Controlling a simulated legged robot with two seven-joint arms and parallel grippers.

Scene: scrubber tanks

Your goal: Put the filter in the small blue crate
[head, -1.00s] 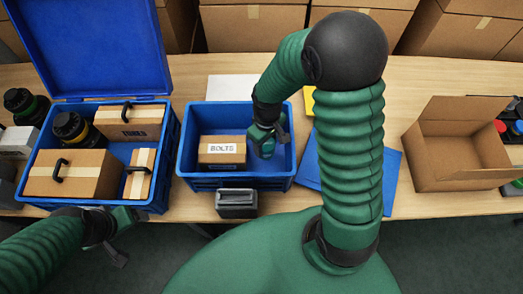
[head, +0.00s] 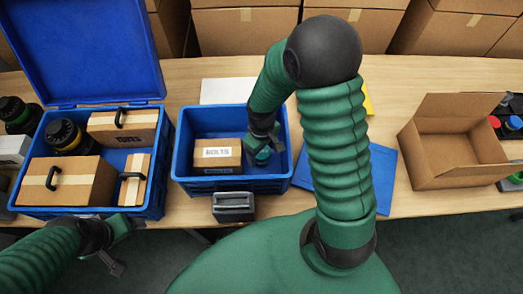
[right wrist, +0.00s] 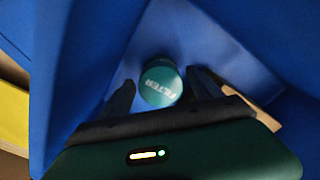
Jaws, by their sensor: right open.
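The filter (head: 263,156) is a small teal cylinder inside the small blue crate (head: 233,184), near its right side. Its round top with white lettering shows in the right wrist view (right wrist: 161,83). My right gripper (head: 264,143) is open just above the filter in the crate. In the right wrist view its two dark fingers (right wrist: 163,92) stand on either side of the filter, with gaps between. My left gripper (head: 118,246) hangs in front of the table at lower left; its jaws are too unclear to judge.
A "BOLTS" box (head: 217,155) stands in the small crate, left of the filter. A large lidded blue crate (head: 88,212) with boxes stands at left. A blue sheet (head: 384,180) lies right of the small crate. An open cardboard box (head: 450,178) stands farther right.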

